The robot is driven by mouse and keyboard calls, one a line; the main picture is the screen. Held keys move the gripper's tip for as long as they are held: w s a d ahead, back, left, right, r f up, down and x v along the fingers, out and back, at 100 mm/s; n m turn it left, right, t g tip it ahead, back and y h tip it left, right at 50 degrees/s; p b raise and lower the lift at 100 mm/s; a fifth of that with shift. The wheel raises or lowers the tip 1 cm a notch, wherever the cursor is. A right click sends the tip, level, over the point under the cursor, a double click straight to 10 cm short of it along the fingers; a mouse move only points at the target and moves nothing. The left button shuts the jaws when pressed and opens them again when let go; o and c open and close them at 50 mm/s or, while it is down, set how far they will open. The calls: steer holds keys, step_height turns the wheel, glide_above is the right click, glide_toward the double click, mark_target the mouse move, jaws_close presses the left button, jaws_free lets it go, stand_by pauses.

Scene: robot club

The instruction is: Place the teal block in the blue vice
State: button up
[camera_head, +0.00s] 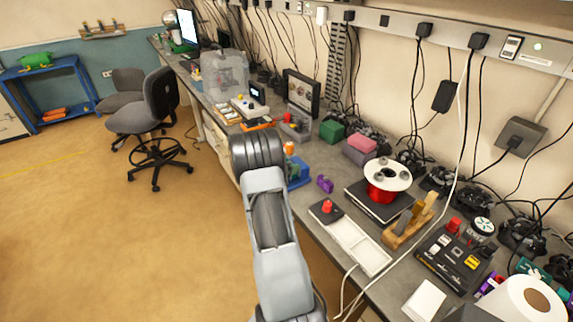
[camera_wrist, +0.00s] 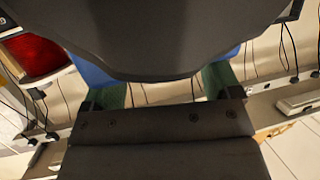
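The blue vice (camera_head: 299,174) stands on the bench just right of my arm in the head view, partly hidden by it. In the head view my wrist covers my gripper. In the wrist view my gripper (camera_wrist: 165,92) shows two green finger parts set apart, with background visible between them. A large dark rounded shape covers their far ends, so I cannot tell whether they hold anything. Blue surfaces (camera_wrist: 92,70) show beyond the fingers. I cannot make out the teal block for certain in either view.
A purple part (camera_head: 325,184), a white tray (camera_head: 358,243) and a red spool with white flanges (camera_head: 388,176) lie right of my arm. A dark green box (camera_head: 332,131) and a pink-topped grey block (camera_head: 361,147) stand behind. A chair (camera_head: 150,105) stands on open floor to the left.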

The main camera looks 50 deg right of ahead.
steer(key=shift+o, duration=1.2)
steer(key=shift+s+a+f, duration=0.1)
steer(key=shift+f, duration=0.25)
